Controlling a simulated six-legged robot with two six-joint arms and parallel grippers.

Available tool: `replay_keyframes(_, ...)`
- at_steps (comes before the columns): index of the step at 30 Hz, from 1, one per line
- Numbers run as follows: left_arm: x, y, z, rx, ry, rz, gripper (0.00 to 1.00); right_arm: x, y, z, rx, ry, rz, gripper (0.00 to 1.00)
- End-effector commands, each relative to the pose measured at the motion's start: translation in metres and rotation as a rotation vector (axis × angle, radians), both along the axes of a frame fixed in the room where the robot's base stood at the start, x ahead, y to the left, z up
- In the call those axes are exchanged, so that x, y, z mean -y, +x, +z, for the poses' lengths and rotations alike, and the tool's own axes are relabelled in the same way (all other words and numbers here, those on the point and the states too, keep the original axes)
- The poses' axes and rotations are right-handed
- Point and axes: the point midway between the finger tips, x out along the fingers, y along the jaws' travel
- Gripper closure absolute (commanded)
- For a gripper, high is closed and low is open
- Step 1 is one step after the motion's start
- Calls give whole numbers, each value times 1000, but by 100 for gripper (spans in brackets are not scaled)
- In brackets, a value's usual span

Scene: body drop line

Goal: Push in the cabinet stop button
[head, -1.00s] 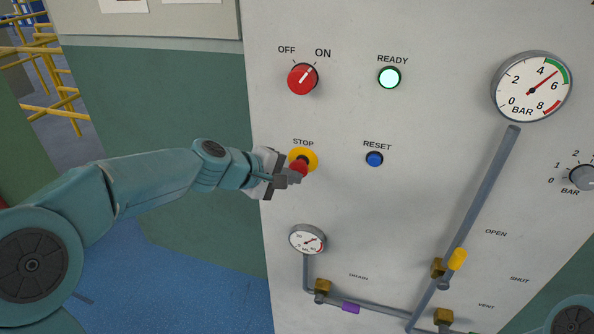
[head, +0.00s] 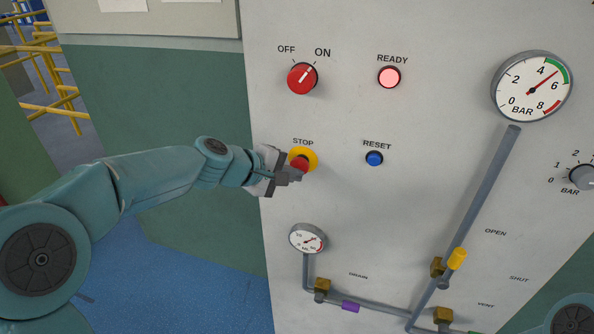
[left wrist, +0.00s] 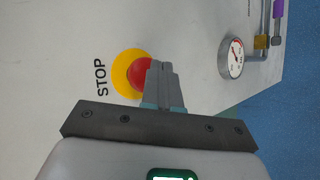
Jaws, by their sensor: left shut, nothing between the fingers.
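The stop button (head: 299,164) is a red mushroom head on a yellow ring (head: 312,155), under the STOP label on the grey cabinet. My left gripper (head: 297,174) is shut and empty, its fingertips at the lower part of the red head. In the left wrist view the shut fingers (left wrist: 161,72) overlap the right side of the red head (left wrist: 140,75), inside the yellow ring (left wrist: 125,64). They look to be touching it; how deep the head sits is hard to tell. The READY lamp (head: 389,77) glows red. My right gripper is out of view.
The red OFF/ON knob (head: 302,78) points toward ON. A blue RESET button (head: 374,158) is to the right of the stop button. A small gauge (head: 307,239) and pipes with valves (head: 437,268) are below. A large gauge (head: 532,86) is upper right.

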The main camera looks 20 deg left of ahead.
Motion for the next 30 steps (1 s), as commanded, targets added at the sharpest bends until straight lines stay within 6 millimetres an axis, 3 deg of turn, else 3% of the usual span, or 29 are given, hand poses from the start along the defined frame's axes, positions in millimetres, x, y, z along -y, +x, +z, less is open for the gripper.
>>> replay_keyframes(12,-1,-21,-1,0,1,-1,100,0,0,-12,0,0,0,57)
replay_keyframes(22,-1,-23,-1,0,0,-1,100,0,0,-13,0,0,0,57)
replay_keyframes(30,-2,-48,-2,2,0,0,100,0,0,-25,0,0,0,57)
